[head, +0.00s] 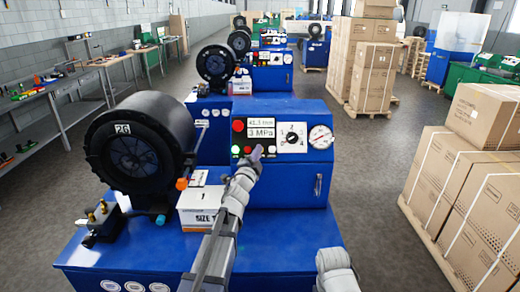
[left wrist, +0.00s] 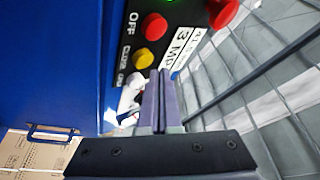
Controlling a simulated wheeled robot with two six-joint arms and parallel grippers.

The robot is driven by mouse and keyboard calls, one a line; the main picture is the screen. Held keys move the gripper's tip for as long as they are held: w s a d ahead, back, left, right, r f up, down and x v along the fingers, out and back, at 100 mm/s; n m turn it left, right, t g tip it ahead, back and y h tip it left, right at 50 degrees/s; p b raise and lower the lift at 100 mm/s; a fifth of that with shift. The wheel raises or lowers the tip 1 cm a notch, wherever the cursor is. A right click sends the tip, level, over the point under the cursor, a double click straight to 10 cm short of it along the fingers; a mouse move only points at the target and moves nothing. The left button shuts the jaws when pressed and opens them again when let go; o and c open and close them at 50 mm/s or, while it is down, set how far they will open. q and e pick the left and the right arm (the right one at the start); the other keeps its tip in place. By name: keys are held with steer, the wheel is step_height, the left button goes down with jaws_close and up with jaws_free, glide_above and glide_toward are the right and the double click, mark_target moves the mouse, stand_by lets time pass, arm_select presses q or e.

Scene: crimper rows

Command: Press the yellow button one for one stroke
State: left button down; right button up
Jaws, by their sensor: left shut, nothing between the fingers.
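The yellow button (left wrist: 143,58) is a round knob on the black control panel (left wrist: 160,45) in the left wrist view, beside a red button (left wrist: 154,26). In the head view the panel (head: 236,138) is on the front machine, and I cannot pick out the yellow button there. My left gripper (head: 257,151) is in front of the panel's lower part. In the left wrist view its two dark fingers (left wrist: 159,78) are together and empty. Their tips appear close to the yellow button, to its lower right, with no contact visible.
A larger red button (left wrist: 222,12) and a white button (left wrist: 137,80) are also on the panel. A black crimper head (head: 140,145) and a white box (head: 200,207) stand left. Cartons (head: 475,190) stand right.

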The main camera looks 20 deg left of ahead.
arm_select(q)
steer(key=shift+s+r, duration=0.1)
steer(key=s+r+p, duration=0.1)
steer(key=s, duration=0.1)
steer(key=s+d+r+p, duration=0.1)
steer(key=shift+s+d+r+p, duration=0.1)
steer(key=shift+s+r+p, duration=0.2)
steer(key=shift+s+p, duration=0.1)
stand_by(1.1)
